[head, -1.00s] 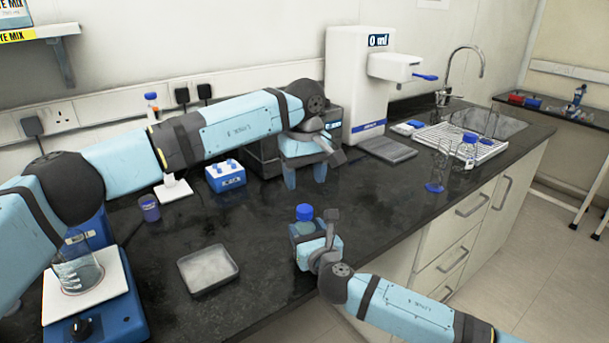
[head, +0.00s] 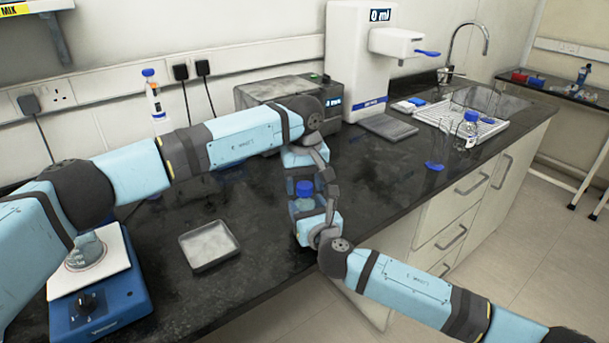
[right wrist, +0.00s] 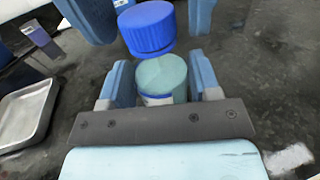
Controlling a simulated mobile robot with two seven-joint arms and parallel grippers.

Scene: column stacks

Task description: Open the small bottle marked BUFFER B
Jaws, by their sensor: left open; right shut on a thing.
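My left gripper (head: 305,163) is over the bottle, pointing down. In the right wrist view its open fingers (right wrist: 143,15) are on either side of the cap, with gaps visible.
A grey metal tray (head: 208,246) lies left of the bottle. A white dispenser (head: 357,60) and a grey box unit (head: 270,92) stand behind. A drying rack (head: 470,122) is at the right.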

